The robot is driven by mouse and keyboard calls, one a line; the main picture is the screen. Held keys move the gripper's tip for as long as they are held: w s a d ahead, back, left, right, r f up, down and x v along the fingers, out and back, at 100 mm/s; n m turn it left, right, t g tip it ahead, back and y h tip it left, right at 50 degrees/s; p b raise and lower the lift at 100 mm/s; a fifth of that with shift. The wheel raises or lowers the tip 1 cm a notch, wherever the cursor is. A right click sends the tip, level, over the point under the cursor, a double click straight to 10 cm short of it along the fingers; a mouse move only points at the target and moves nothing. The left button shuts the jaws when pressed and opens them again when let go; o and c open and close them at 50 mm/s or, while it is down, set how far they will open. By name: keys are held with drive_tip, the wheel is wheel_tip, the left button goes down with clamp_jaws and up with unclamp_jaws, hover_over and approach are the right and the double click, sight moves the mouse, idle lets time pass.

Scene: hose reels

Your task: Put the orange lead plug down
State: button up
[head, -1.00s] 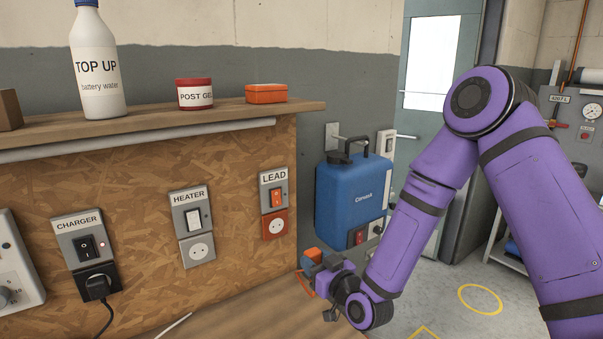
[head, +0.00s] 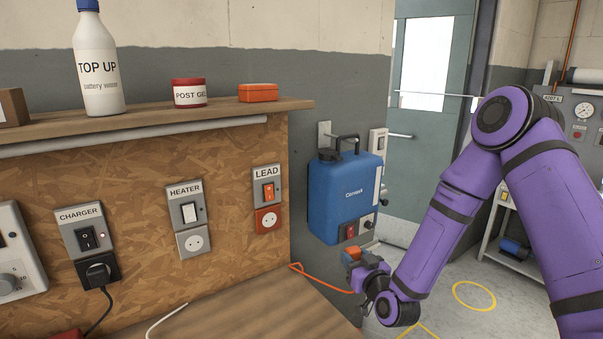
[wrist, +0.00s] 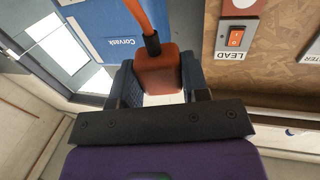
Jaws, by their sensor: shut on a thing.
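The orange lead plug (wrist: 157,74) is between the two fingers of my gripper (wrist: 158,88) in the wrist view, with its orange cord running off past the top edge. In the head view my gripper (head: 362,262) is shut on the plug (head: 352,254), in the air just below the blue canister and right of the bench. The orange cord (head: 322,281) trails left from the plug to the bench's right edge. The orange LEAD socket (head: 267,219) on the board is empty, below its orange switch (head: 268,190).
The wooden bench top (head: 250,312) is mostly clear, with a white cord (head: 166,318) on it. A blue canister (head: 343,197) hangs on the wall close above my gripper. The CHARGER socket holds a black plug (head: 98,273). The HEATER socket (head: 193,240) is empty.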

drive_tip(key=w+d+f+m+t+h, duration=0.1)
drive_tip(key=d+f+m+h, duration=0.15)
drive_tip(key=d, duration=0.55)
drive_tip(key=w+d+f+m+h, duration=0.1)
drive_tip(key=d+f+h, duration=0.15)
drive_tip(key=d, duration=0.55)
drive_tip(key=s+f+h, duration=0.1)
drive_tip(key=s+f, duration=0.4)
drive_tip(key=f, duration=0.1)
drive_tip(key=shift+s+d, duration=0.2)
drive_tip(key=shift+d, duration=0.05)
drive_tip(key=shift+m, duration=0.25)
drive_tip(key=shift+w+a, duration=0.1)
